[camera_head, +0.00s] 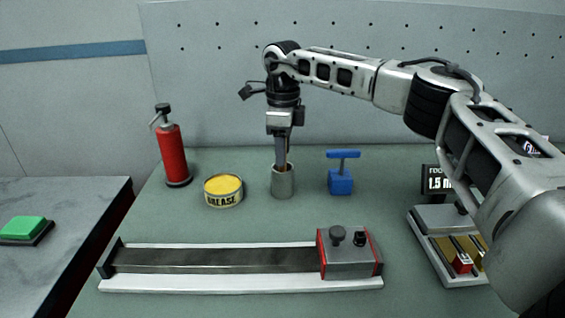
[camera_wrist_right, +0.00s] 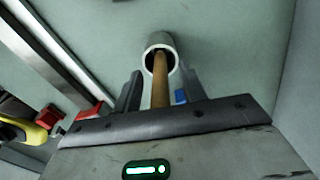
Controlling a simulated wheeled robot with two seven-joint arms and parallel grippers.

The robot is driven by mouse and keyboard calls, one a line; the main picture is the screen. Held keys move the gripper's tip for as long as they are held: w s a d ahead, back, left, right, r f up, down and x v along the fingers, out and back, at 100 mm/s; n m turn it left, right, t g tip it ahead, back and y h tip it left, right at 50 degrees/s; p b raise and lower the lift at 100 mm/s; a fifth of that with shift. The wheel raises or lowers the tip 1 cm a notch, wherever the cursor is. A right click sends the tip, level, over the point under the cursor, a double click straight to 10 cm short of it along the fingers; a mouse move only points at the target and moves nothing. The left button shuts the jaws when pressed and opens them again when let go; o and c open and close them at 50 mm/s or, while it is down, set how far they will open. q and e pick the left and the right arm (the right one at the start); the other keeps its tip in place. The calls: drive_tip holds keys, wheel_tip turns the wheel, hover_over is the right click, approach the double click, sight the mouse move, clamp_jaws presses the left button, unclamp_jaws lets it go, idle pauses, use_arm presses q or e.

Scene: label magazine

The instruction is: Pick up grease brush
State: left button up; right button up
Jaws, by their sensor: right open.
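The grease brush (camera_wrist_right: 160,84) shows as a wooden handle in the right wrist view. It stands in a grey cylindrical cup (camera_head: 283,183), whose round rim (camera_wrist_right: 160,42) also shows in the wrist view; the brush's lower end is hidden inside. My right gripper (camera_head: 282,158) points down just over the cup in the head view. In the wrist view its open fingers (camera_wrist_right: 160,88) stand on either side of the handle, with gaps visible. A yellow-topped grease tin (camera_head: 223,190) stands left of the cup. My left gripper is not in view.
A red extinguisher-like bottle (camera_head: 172,153) stands at the back left, and a blue T-handled block (camera_head: 341,181) just right of the cup. A long rail (camera_head: 215,260) with a grey carriage (camera_head: 347,257) lies in front. A tray device (camera_head: 433,226) is at the right.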

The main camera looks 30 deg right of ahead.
clamp_jaws()
drive_tip(key=shift+r, duration=0.15)
